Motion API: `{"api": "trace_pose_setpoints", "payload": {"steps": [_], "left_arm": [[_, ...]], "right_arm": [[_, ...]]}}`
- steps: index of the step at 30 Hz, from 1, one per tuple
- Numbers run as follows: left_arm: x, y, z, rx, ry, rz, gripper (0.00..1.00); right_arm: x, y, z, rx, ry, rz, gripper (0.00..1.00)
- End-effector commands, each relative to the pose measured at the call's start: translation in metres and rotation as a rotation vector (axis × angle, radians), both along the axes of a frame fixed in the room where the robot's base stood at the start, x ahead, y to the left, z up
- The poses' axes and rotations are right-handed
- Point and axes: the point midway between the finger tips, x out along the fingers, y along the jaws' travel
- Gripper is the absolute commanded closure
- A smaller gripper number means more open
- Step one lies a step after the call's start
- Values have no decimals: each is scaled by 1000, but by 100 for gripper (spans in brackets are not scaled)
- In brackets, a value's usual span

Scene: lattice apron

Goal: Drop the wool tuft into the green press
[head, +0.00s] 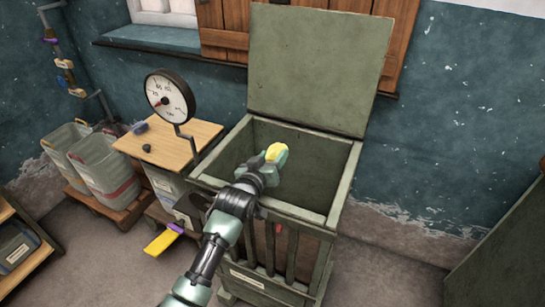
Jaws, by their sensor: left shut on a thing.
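The green press (345,188) is a tall slatted wooden box with its lid (320,70) raised against the wall. My left arm reaches over its front rim from below. My left gripper (274,160) is over the press opening, shut on a small yellow wool tuft (277,152). The gripper hides part of the opening, and I cannot tell exactly how high the tuft is above the rim. My right gripper is not in view.
A dial scale (170,97) stands at a wooden-topped table (185,148) left of the press. A shelf (20,245) is at the lower left. Floor right of the press is clear.

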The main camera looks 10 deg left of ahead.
Motion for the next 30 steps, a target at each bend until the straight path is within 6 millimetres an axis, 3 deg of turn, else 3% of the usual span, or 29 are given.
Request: {"api": "trace_pose_setpoints", "payload": {"steps": [4,5,7,8,20,30], "left_arm": [[0,0,1,0,-1,0,90],[0,0,1,0,-1,0,50],[0,0,1,0,-1,0,30],[0,0,1,0,-1,0,27],[-6,1,1,-1,0,0,27],[-57,8,12,-2,0,-1,27]], "right_arm": [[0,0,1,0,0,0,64],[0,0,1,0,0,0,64],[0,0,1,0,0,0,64],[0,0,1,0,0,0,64],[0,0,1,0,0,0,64],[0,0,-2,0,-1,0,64]]}}
